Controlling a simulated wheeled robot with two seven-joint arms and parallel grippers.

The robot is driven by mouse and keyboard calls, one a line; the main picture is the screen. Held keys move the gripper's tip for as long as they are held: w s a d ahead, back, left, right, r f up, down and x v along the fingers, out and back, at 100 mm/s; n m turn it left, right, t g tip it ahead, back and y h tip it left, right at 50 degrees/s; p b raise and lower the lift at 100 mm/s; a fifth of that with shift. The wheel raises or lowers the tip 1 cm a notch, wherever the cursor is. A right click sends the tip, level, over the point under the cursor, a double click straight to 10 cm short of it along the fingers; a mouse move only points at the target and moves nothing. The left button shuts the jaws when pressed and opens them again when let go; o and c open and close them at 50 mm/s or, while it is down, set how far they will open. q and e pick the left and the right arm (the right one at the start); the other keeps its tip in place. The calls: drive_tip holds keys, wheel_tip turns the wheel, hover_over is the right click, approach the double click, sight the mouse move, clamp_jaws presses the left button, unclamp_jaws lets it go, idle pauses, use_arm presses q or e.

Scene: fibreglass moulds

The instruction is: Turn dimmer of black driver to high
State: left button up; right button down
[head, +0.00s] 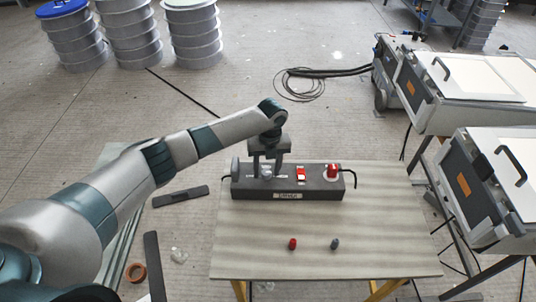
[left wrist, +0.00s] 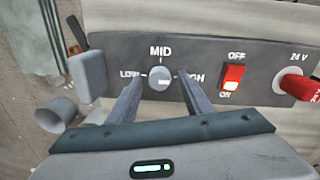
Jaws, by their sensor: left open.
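The black driver (head: 322,190) is a long dark box at the back of the table. Its grey dimmer knob (left wrist: 158,77) shows in the left wrist view, among the labels LOW, MID and HIGH. A pale mark on the knob face seems to lie toward HIGH. My left gripper (head: 267,172) is over the driver's left part, pointing down. In the left wrist view its open fingers (left wrist: 160,88) stand on either side of the knob, with gaps that look clear; contact cannot be told. The right finger covers part of the word HIGH. My right gripper is not in view.
The driver also bears a red rocker switch (left wrist: 232,77) and a red 24 V plug (left wrist: 295,85). A red piece (head: 292,243) and a blue-grey piece (head: 335,244) lie on the table (head: 390,220). Machines with white tops (head: 490,75) stand at right.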

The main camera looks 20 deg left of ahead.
use_arm(q)
wheel_tip(320, 180, up, 17)
drive_tip(key=d+b, duration=0.1)
drive_tip(key=b, duration=0.2)
drive_tip(key=shift+w+b, duration=0.25)
drive_tip(key=shift+b, duration=0.15)
idle(0.4)
